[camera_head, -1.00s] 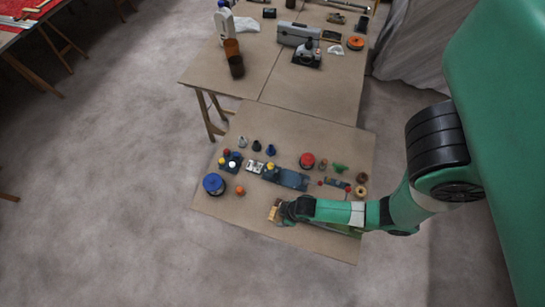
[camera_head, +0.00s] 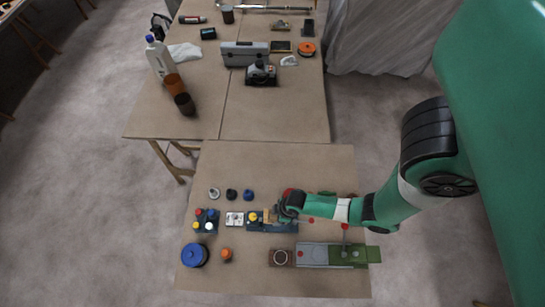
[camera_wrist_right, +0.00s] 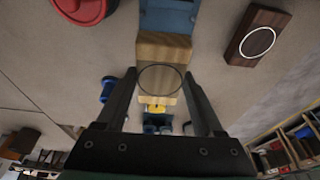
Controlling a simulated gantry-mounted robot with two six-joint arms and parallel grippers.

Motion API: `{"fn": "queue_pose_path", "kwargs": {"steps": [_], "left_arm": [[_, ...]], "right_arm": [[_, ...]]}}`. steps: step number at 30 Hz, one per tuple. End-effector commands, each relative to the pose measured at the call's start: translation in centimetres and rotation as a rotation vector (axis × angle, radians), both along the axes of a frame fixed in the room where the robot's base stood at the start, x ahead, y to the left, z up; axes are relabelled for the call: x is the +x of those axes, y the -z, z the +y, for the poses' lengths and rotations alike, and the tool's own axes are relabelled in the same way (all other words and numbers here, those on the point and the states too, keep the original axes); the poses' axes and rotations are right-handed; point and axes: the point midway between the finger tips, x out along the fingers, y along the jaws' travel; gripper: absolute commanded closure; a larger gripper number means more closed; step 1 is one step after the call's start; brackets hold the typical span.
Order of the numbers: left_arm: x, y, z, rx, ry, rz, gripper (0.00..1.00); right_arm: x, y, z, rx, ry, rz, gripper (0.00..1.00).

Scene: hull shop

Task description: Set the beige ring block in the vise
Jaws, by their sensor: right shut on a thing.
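The beige ring block (camera_wrist_right: 163,46) is between the fingers of my right gripper (camera_wrist_right: 161,92) in the wrist view, with a dark ring outline on its face. My right gripper (camera_head: 280,208) is shut on the block. In the head view the block (camera_head: 267,215) shows small at the gripper's tip, over the blue vise (camera_head: 282,227). Blue vise metal (camera_wrist_right: 168,16) shows just beyond the block in the wrist view. The arm partly hides the vise, and I cannot tell whether the block touches it. My left gripper is not in view.
A dark brown block with a white ring (camera_head: 281,258) and a grey-green fixture (camera_head: 325,254) lie in front of the vise. A red round part (camera_head: 289,193) sits close behind the gripper. A blue round part (camera_head: 195,255) stands at front left. The table's back strip is clear.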

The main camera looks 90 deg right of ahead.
Motion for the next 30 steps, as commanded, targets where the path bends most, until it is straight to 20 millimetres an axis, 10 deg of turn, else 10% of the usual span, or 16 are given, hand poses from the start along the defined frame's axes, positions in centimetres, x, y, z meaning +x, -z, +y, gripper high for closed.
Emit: {"fn": "queue_pose_path", "kwargs": {"steps": [30], "left_arm": [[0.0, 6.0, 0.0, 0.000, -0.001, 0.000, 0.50]], "right_arm": [[0.1, 5.9, -0.3, -0.001, 0.013, -0.002, 0.91]]}}
